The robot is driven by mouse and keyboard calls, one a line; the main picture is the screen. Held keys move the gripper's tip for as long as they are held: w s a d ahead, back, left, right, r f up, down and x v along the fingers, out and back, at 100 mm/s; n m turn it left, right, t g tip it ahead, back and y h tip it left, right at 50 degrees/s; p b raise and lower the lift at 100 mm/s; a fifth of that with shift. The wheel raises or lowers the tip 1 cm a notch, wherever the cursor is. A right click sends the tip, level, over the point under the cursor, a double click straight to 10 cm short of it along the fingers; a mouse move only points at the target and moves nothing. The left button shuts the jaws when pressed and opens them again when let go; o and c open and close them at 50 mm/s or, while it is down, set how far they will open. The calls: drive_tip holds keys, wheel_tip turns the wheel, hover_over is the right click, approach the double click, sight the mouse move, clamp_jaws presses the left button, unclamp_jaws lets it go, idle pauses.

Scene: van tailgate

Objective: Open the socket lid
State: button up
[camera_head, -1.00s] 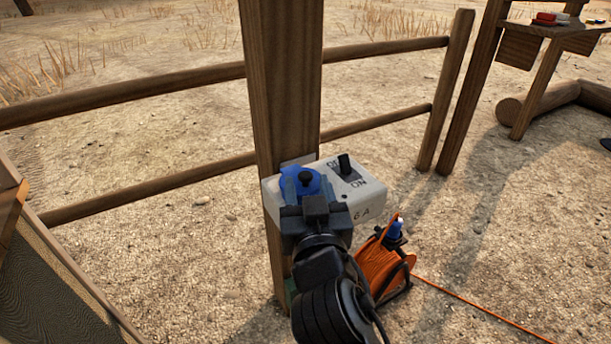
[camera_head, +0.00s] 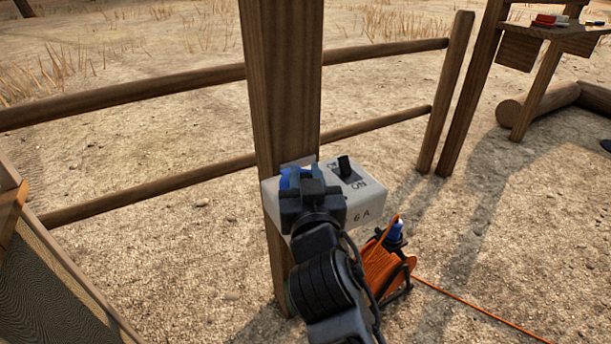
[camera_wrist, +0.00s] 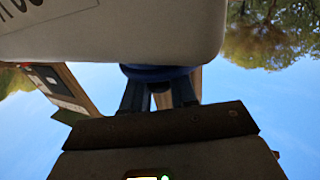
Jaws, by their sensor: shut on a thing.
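The socket box (camera_head: 361,184) is a pale grey box on the wooden post, with "6 A" on its front and a black switch (camera_head: 344,166) marked "ON" on top. The blue socket lid (camera_head: 288,177) is at the box's left; only a sliver shows past my gripper. My gripper (camera_head: 302,190) is over it and hides most of it. In the wrist view the lid's blue rim (camera_wrist: 158,72) shows beneath the box's edge, with my two fingers (camera_wrist: 160,95) up against it, shut on the lid. The exact grip and the socket face are hidden.
The wooden post (camera_head: 282,90) rises right behind the box. An orange cable reel (camera_head: 384,268) stands on the ground just right of my arm, its cable running right. A rail fence (camera_head: 120,98) lies behind. A panelled surface (camera_head: 50,275) is at lower left.

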clamp_jaws()
drive_tip(key=shift+r+p, duration=0.15)
drive_tip(key=shift+p, duration=0.2)
